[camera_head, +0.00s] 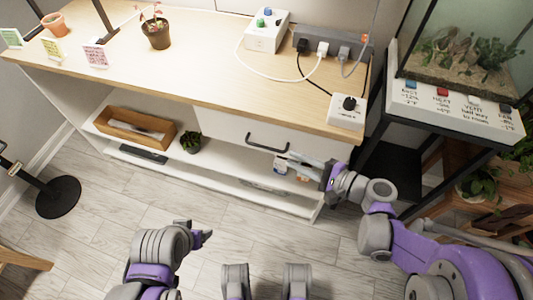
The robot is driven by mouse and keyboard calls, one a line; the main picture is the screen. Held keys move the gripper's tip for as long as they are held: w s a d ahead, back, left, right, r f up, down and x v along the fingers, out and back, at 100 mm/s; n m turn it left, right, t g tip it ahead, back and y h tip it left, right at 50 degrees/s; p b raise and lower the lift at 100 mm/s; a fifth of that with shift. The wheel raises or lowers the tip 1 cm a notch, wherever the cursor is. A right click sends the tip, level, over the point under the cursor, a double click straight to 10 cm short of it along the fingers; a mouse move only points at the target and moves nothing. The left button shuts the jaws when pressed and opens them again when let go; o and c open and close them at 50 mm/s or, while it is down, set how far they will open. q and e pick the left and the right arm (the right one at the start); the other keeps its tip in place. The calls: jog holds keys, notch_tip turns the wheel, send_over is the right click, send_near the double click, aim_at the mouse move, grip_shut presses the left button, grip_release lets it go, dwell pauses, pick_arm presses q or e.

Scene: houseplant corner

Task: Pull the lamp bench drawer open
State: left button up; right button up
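The lamp bench (215,85) has a wooden top and a white drawer (228,128) under its right half. The drawer front looks flush with the bench, with a dark bar handle (267,146) on it. My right gripper (287,160) comes in from the right, its fingers pointing left, just right of and below the handle. Its fingers look parted and empty, and I see no contact with the handle. My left gripper (208,236) is low over the floor, well away from the bench; its finger gap is not clear.
On the bench are a potted plant (157,34), a power strip (335,43) and white control boxes with cables. The open shelf holds a wooden box (136,127) and a small plant (191,142). A terrarium stand (456,110) is at the right. The floor in front is clear.

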aim_at(267, 147)
jog(key=b+x, duration=0.1)
jog(key=x, duration=0.9)
jog(key=shift+b, duration=0.4)
grip_shut()
dwell(0.8)
